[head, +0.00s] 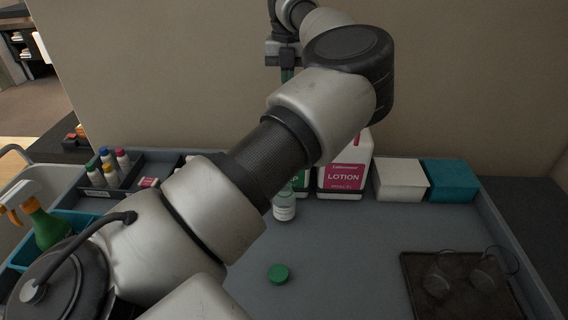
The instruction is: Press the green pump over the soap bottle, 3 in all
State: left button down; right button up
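My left arm crosses the view from the lower left, and its gripper (283,58) is at the top centre, pointing down. A green upright part (287,76), which looks like the pump, shows just under it. I cannot tell whether the gripper holds it or only touches it; the fingers are too small and dark. The lower pump is hidden behind my arm. A green-labelled jug (302,182) shows only as a strip below the arm. A small clear bottle with a white label (284,208) stands upright in front, its top partly hidden. My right gripper is not in view.
A green cap (278,273) lies on the grey counter. The pink-labelled lotion jug (345,172), a white box (401,180) and a teal box (449,181) stand behind. A dark tray with glasses (414,275) is at right, a spray bottle (48,225) at left.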

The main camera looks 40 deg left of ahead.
pick_arm(q)
jog(key=shift+f, duration=0.2)
jog(key=shift+f+b, duration=1.7)
jog(key=shift+f, duration=0.4)
jog(key=shift+r, duration=0.1)
jog(key=shift+r+p, duration=1.5)
jog(key=shift+r, duration=0.75)
notch_tip(320, 180, up, 6)
jog(key=p, duration=0.4)
jog(key=shift+f, duration=0.1)
